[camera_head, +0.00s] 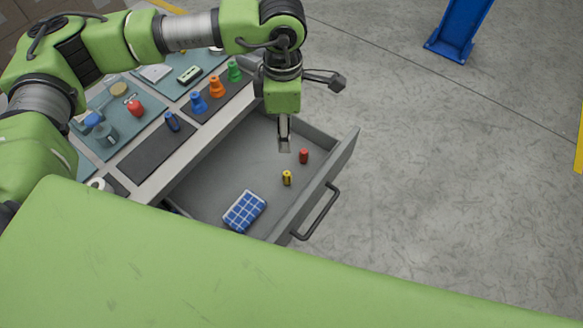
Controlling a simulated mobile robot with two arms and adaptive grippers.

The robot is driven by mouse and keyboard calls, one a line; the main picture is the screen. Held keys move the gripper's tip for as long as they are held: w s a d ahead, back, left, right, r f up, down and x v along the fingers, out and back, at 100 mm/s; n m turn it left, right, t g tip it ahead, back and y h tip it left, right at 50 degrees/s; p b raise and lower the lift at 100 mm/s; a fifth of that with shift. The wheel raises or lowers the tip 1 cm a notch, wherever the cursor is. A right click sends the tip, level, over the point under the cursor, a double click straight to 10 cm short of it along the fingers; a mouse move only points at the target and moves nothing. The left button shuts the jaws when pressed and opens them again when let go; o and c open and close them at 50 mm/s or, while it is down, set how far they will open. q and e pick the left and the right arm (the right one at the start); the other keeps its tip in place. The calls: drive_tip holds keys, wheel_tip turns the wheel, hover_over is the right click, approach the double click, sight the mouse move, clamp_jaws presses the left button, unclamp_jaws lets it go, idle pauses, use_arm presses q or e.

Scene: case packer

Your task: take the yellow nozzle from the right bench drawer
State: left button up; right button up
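The bench drawer (223,172) is pulled open and has a dark bar handle (320,212) on its front. The small yellow nozzle (287,178) is in the drawer near its front wall. My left gripper (284,147) points down over the drawer, above the yellow nozzle in the picture and apart from it. Its fingers show as one narrow dark piece, so I cannot tell whether they are open or shut. I see nothing held below the fingertips. My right gripper is not in view.
The drawer also holds a red piece (304,156) close to the yellow one and a blue checked cloth (245,211). The bench top (165,178) carries blue, orange and green nozzles and other small items. A blue post (460,30) stands on the floor.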

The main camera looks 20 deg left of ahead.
use_arm(q)
drive_tip(key=b, duration=0.6)
hover_over(287, 173)
wheel_tip(287, 173, down, 6)
drive_tip(key=f, duration=0.1)
wheel_tip(287, 173, down, 8)
drive_tip(key=shift+f+p, duration=0.1)
drive_tip(key=shift+p, duration=0.3)
drive_tip(key=shift+f, duration=0.6)
wheel_tip(287, 173, down, 4)
drive_tip(key=shift+f+p, duration=0.15)
drive_tip(key=shift+p, duration=0.5)
clamp_jaws()
